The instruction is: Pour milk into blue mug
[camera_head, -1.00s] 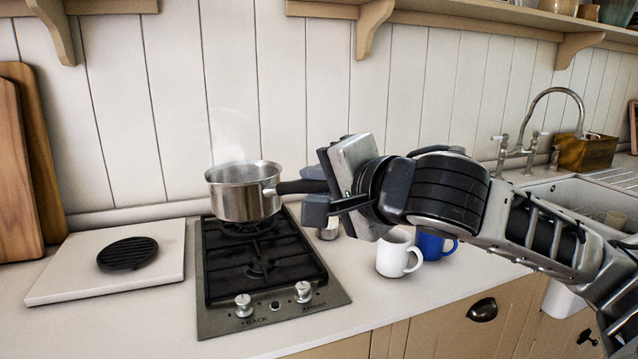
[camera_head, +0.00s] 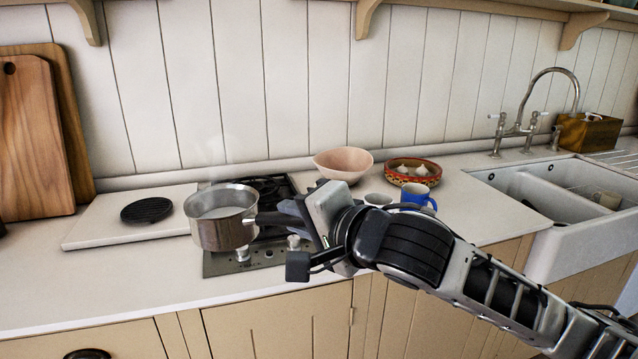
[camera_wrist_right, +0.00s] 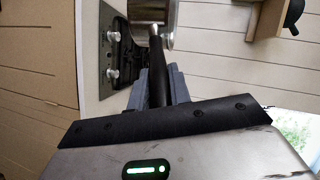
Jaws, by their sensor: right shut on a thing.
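A steel saucepan (camera_head: 222,232) with pale milk inside is held up in front of the hob, steaming faintly and roughly level. My right gripper (camera_head: 285,216) is shut on its dark handle; the handle (camera_wrist_right: 157,75) also shows between the fingers in the right wrist view. The blue mug (camera_head: 418,196) stands on the counter to the right, partly hidden behind my right arm. A white mug (camera_head: 378,199) stands just left of it, mostly hidden by the arm. My left gripper is not in view.
The gas hob (camera_head: 270,256) is behind the pan. A pink bowl (camera_head: 343,164) and a patterned bowl of garlic (camera_head: 412,172) stand at the back. A white slab (camera_head: 110,232) with a black trivet (camera_head: 146,210) lies left. The sink (camera_head: 560,205) is at the right.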

